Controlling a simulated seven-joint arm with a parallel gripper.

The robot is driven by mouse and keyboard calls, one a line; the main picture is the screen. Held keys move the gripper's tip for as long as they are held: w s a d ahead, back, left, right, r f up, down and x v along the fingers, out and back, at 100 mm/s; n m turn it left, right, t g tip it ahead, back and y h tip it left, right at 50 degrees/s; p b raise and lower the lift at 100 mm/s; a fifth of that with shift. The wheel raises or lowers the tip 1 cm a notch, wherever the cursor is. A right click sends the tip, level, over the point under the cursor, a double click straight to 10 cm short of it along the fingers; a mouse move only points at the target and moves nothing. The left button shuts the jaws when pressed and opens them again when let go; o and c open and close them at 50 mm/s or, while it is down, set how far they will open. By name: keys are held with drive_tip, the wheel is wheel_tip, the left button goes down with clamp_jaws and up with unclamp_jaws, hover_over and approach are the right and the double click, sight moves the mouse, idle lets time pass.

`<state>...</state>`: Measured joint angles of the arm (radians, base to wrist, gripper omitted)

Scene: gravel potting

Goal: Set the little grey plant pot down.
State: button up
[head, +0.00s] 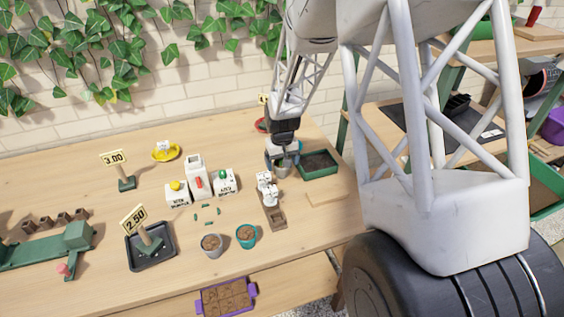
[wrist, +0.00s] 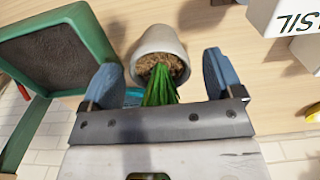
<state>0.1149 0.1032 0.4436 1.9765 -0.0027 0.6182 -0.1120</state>
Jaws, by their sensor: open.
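The little grey plant pot (wrist: 160,40) shows in the wrist view, with brown fill and green leaves at its mouth. My gripper (wrist: 163,68) is open, with one blue finger on each side of the pot's mouth and visible gaps to both. In the head view my gripper (head: 284,151) points down over the grey pot (head: 284,169), which appears to stand on the wooden table. The pot's far side and base are partly hidden, so its exact contact with the table cannot be told.
A green tray of dark soil (head: 338,168) is close on the pot's right in the head view. White boxes (head: 224,187) and a brown holder with white figures (head: 276,222) stand left and in front. Another grey pot (head: 211,249) and a teal pot (head: 246,243) are nearer the front.

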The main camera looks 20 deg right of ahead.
wheel_tip(320, 180, up, 12)
drive_tip(key=shift+r, duration=0.1)
idle(0.6)
idle(0.5)
drive_tip(key=s+a+r+t, duration=0.1)
drive_tip(key=s+a+r, duration=0.1)
drive_tip(key=s+r, duration=0.55)
drive_tip(key=s+a+r, duration=0.3)
drive_tip(key=s+r, duration=0.2)
drive_tip(key=s, duration=0.6)
drive_tip(key=s+a+r+t, duration=0.1)
drive_tip(key=s+a+r, duration=0.1)
drive_tip(key=s, duration=1.5)
drive_tip(key=shift+r+t, duration=0.3)
